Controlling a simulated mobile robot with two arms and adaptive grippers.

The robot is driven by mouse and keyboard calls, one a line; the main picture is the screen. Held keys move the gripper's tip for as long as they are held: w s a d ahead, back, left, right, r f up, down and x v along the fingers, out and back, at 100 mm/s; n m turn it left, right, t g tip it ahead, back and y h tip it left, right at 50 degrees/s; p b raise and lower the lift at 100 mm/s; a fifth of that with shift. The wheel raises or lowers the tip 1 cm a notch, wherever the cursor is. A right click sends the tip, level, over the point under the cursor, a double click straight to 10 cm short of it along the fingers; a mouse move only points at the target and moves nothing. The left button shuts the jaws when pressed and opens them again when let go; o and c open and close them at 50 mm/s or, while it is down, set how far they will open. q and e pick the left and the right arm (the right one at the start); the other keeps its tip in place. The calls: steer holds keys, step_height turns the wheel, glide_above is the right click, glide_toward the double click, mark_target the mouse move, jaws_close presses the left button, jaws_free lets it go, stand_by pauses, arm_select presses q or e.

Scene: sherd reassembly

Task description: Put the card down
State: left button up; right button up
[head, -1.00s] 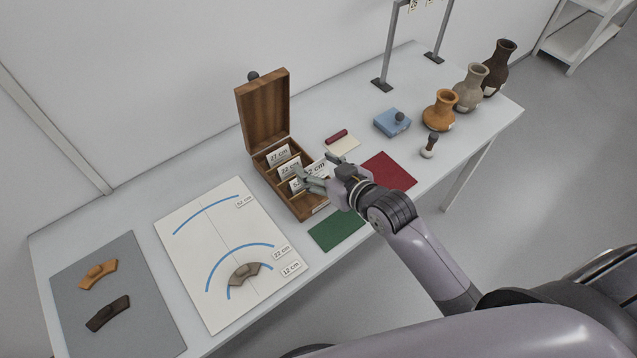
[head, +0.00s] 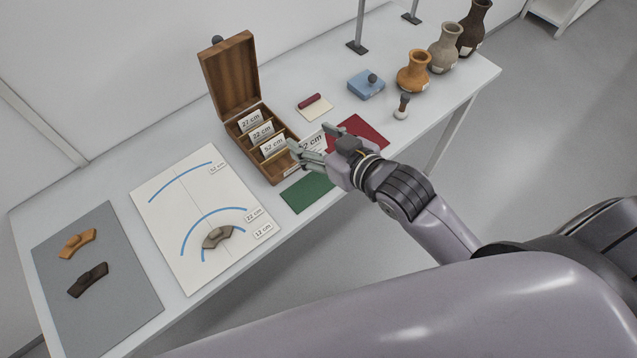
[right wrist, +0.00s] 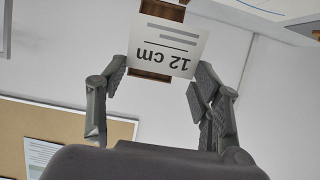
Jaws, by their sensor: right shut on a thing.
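My right gripper (head: 312,152) is shut on a white card (right wrist: 168,47), which reads "12 cm" upside down in the right wrist view. In the head view the card (head: 312,141) shows behind the fingers, partly hidden by them. The gripper is raised beside the right side of an open wooden card box (head: 228,80), near the green mat (head: 307,193) and the red mat (head: 368,133). Cards reading 27 cm (head: 250,121), 22 cm (head: 262,133) and 52 cm (head: 273,146) stand in the box. My left gripper is not in view.
A white chart sheet (head: 170,230) with blue arcs bears a grey-brown sherd (head: 217,237). Two more sherds lie on a grey mat (head: 125,300). A cream pad (head: 314,112), a blue box (head: 366,87) and three vases (head: 413,75) stand farther right.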

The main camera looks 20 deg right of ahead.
steer(key=f, duration=1.3)
steer(key=shift+w+a+f+b, duration=0.2)
steer(key=shift+a+f+b, duration=0.05)
steer(key=shift+f+b, duration=0.1)
steer(key=shift+f, duration=1.55)
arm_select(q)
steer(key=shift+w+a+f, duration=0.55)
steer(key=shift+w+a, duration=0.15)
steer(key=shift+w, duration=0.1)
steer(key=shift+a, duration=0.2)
arm_select(e)
steer(key=shift+f, duration=0.1)
steer(key=o, duration=0.8)
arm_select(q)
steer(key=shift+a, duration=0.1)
